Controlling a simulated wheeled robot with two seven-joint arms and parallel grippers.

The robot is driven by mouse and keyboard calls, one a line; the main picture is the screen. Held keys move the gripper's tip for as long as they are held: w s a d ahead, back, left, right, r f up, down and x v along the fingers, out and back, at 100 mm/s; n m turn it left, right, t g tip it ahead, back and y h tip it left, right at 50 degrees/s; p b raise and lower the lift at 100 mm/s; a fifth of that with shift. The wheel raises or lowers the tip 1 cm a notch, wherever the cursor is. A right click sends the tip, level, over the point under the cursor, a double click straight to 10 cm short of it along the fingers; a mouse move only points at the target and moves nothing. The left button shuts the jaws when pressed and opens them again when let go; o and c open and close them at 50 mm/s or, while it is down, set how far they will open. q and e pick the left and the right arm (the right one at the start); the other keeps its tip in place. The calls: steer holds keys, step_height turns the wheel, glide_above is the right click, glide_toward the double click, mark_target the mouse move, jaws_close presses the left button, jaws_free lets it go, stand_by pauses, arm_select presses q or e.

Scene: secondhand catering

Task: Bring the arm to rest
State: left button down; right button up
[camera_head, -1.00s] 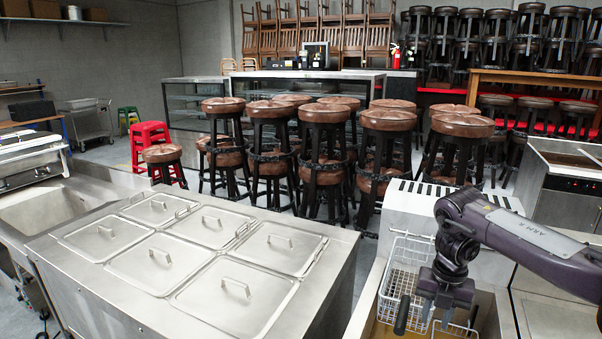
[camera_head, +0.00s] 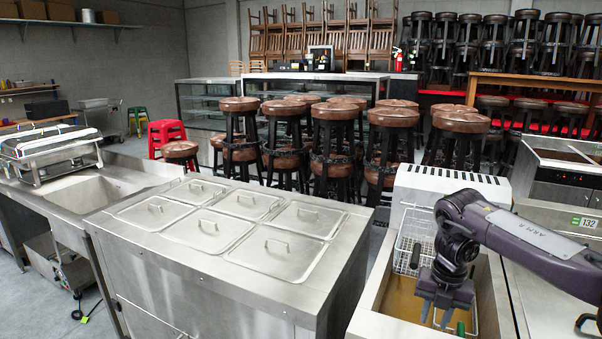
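My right arm, marked "ARM R", comes in from the right edge and bends down. Its dark gripper (camera_head: 447,302) points downward over the open fryer well (camera_head: 487,290). The fingers are partly lost against the dark gripper body, so I cannot tell whether they are open or shut. I see nothing clearly held in it. My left gripper is not in view.
A wire fryer basket (camera_head: 412,238) hangs at the well's back, close beside my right arm. A steel counter with lidded pans (camera_head: 290,305) stands to the left. Brown-topped stools (camera_head: 334,111) crowd behind. A sink (camera_head: 95,192) is at far left.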

steer(key=a+f+m+t+y+b, duration=0.15)
steer(key=a+f+m+y, duration=0.3)
steer(key=a+f, duration=1.6)
steer(key=s+a+f+m+t+y+b, duration=0.1)
steer(key=s+f+m, duration=0.2)
steer(key=f, duration=0.4)
steer(key=s+a+f+m+t+y, duration=0.1)
steer(key=s+f+m+y, duration=0.15)
steer(key=f, duration=0.45)
steer(key=s+d+f+m+h+b, duration=0.1)
steer(key=s+d+f+m+h, duration=0.15)
steer(key=s+f+m, duration=0.45)
steer(key=s+d+f+m+h, duration=0.2)
steer(key=s+d+f+m, duration=0.15)
steer(key=s+f, duration=0.65)
steer(key=s+d+f+m+g+h, duration=0.1)
steer(key=s+d+f+m, duration=0.3)
steer(key=s, duration=1)
steer(key=s+d+f+m+g+h+b, duration=0.1)
steer(key=s+d+f+m+h, duration=0.2)
steer(key=s, duration=1)
steer(key=d+f+m, duration=0.1)
steer(key=d+f, duration=0.2)
steer(key=shift+s+f+g, duration=0.25)
steer(key=shift+s+g, duration=0.1)
steer(key=shift+s, duration=0.05)
